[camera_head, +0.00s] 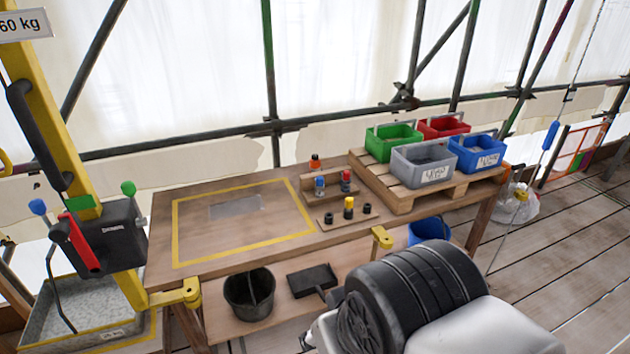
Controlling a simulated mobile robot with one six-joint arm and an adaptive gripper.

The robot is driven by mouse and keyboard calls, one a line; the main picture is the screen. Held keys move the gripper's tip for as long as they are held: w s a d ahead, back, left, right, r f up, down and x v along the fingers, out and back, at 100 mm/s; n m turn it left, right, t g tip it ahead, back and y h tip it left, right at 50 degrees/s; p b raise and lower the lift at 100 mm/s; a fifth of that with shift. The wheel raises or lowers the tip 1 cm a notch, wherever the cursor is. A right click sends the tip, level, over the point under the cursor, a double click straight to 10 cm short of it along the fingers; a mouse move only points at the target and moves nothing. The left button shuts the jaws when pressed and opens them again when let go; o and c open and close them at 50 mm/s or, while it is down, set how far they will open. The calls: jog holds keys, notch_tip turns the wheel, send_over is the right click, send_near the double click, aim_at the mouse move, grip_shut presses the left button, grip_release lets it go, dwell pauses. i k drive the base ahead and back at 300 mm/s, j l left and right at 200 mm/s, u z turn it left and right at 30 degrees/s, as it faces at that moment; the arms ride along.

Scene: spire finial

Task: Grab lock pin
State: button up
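I cannot tell for sure which thing is the lock pin. Several small knob-topped pieces stand at a small wooden rack on the right part of the workbench (165,233). They include an orange-topped one (315,162) at the back, a blue one (319,186), a red one (346,180), a yellow-topped one (349,207) in front and small black ones (367,208) beside it. My arm, black ribbed and white, fills the lower right, apart from the rack in the picture. My gripper does not show.
A pallet (400,200) at the bench's right end carries green (385,145), red, grey (424,172) and blue bins. A yellow post with a black box (110,240) and coloured handles stands left. A black bucket (262,312) sits below. The taped bench area is mostly clear.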

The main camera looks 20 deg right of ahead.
aim_at(319, 180)
jog(key=z, duration=0.35)
jog(key=i+j+z, duration=0.45)
jog(key=i, duration=0.3)
jog(key=i+j+z, duration=0.45)
jog(key=i+j, duration=0.45)
jog(key=j, duration=0.15)
